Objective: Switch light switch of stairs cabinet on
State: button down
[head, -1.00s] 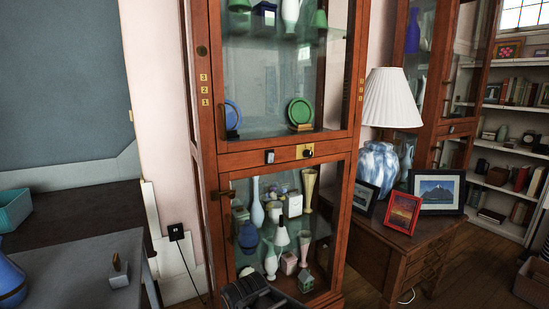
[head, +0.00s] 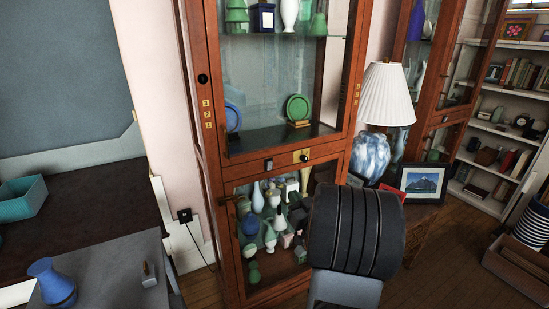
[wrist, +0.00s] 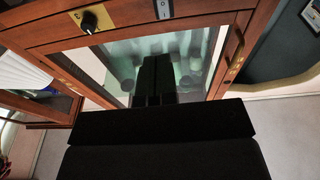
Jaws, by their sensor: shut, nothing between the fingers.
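The tall wooden cabinet (head: 215,155) with glass doors stands in the middle of the head view. A small grey rocker switch (head: 268,164) sits on its middle rail. A brass plate with a black knob (head: 303,157) is to the right of it. In the wrist view the switch (wrist: 164,9) is at the top edge and the knob (wrist: 88,20) is left of it. My gripper (wrist: 158,72) is shut and empty, in front of the cabinet glass and apart from the switch in the picture. In the head view my dark arm hides the gripper. Whether the switch is on cannot be told.
Several vases stand behind the lower glass. A side table with a white-shaded lamp (head: 388,95) and a framed picture (head: 422,182) is to the right. A second cabinet (head: 425,125) stands behind it. A grey table with a blue vase (head: 52,282) is at the left.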

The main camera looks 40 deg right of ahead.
aim_at(272, 163)
jog(key=shift+s+d+r+t, duration=0.15)
jog(key=shift+s+r+t, duration=0.15)
jog(key=shift+r, duration=0.15)
jog(key=x, duration=1.4)
jog(key=shift+p, duration=0.35)
